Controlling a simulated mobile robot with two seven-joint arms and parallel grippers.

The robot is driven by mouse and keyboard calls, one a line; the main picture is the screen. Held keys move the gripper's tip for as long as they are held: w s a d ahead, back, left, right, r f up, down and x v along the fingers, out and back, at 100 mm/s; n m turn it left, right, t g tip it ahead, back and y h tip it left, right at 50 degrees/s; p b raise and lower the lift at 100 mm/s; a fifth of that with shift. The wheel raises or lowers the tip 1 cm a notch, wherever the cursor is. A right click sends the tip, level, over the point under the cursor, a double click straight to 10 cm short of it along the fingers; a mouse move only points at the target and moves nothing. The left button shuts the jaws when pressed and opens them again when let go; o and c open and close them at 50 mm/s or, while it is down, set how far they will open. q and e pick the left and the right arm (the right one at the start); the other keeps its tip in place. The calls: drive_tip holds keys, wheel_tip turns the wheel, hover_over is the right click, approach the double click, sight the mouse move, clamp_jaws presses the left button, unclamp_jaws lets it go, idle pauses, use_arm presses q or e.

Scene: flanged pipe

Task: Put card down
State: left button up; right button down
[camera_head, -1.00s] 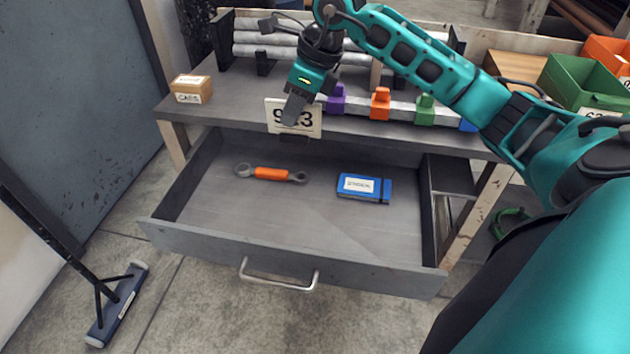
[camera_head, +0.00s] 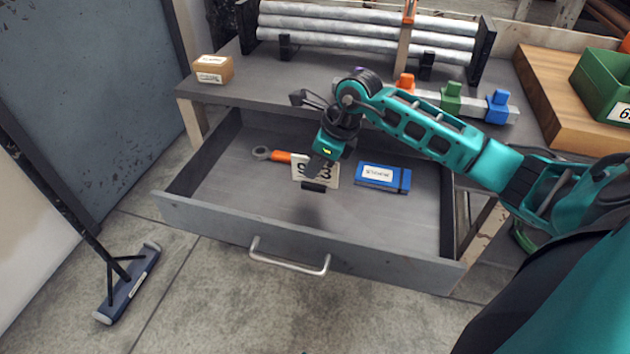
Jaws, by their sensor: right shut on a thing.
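My right gripper (camera_head: 318,173) is shut on a white card (camera_head: 302,173) with large dark digits, partly hidden by a finger. The gripper points down and holds the card upright over the open grey drawer (camera_head: 230,185). A dark shadow lies on the drawer floor below it. The card overlaps the right part of an orange-handled wrench (camera_head: 280,156) in the view. A blue box with a white label (camera_head: 383,177) lies in the drawer to the right of the card. My left gripper is not in view.
The drawer's front wall with its handle (camera_head: 290,264) stands nearest. Colored clips (camera_head: 450,97) and a small cardboard box (camera_head: 213,69) sit on the table above. The drawer's front and left floor are clear.

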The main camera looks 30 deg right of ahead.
sight(313, 182)
wheel_tip(313, 182, down, 4)
drive_tip(key=shift+f+b, duration=0.15)
drive_tip(key=shift+b, duration=0.4)
drive_tip(key=shift+f, duration=0.15)
drive_tip(key=c, duration=1.6)
unclamp_jaws()
drive_tip(key=o, duration=0.4)
drive_tip(key=shift+o, duration=0.2)
